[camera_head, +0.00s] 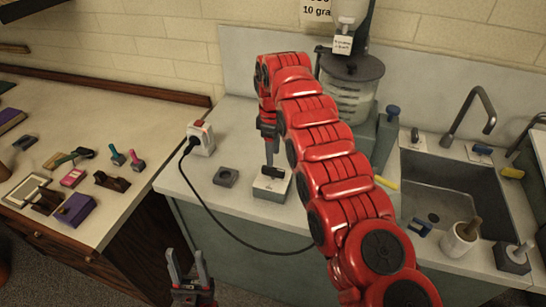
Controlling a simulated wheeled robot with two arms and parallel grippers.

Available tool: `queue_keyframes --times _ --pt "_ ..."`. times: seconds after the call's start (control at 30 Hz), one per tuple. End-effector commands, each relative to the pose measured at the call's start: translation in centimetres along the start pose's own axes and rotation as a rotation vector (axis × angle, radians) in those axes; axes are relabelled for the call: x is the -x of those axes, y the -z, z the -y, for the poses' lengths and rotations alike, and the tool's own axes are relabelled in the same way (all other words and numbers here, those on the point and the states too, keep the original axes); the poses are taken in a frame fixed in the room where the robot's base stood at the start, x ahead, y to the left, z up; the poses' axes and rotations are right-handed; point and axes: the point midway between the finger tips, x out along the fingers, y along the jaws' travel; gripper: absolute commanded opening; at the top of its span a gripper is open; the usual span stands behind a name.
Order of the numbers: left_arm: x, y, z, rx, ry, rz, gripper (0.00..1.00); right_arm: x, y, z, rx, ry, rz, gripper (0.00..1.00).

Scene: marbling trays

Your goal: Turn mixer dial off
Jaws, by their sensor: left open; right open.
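The mixer (352,88) stands at the back of the counter, with a clear jar and dark lid. My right arm covers much of its lower part, and I cannot make out a dial for certain. A small pale box with a grey base (268,190) sits on the counter in front. My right gripper (269,150) points down just above this box; its fingers look close together from this side, and I cannot tell whether they touch it. My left gripper (187,262) is open and empty, low in front of the counter edge.
A white socket box with a red switch (201,138) has a black cable (215,222) trailing across the counter front. A dark square block (226,176) lies nearby. The sink (445,190) is right; a mortar (459,240) stands before it. A wooden bench (90,222) with tools is left.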

Motion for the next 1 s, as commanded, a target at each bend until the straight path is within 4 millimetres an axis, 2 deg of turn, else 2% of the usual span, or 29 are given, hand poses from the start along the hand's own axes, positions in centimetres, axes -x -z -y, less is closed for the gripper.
queue_keyframes --times 0.03,0.1,0.3,0.5,0.7,1.0 --pt "-2.3 0.4 0.1 0.000 0.000 0.000 0.50 2.4 0.0 0.0 0.000 0.000 0.000 0.55" --pt "-3.7 0.6 0.2 0.000 0.000 0.000 0.50 3.8 0.0 0.0 0.000 0.000 0.000 0.55" --pt "-7.6 1.3 0.4 0.000 0.000 0.001 0.50 7.5 0.0 0.0 0.001 0.001 0.001 0.55" --pt "-10.4 1.8 0.5 0.000 0.000 0.001 0.50 10.4 0.0 0.0 0.001 0.001 0.001 0.55" --pt "-11.6 1.9 0.6 0.000 0.000 0.001 0.50 11.5 0.0 0.0 0.001 0.001 0.001 0.55" --pt "-11.6 1.9 0.6 0.000 0.000 0.001 0.50 11.5 0.0 0.0 0.001 0.001 0.001 0.55"
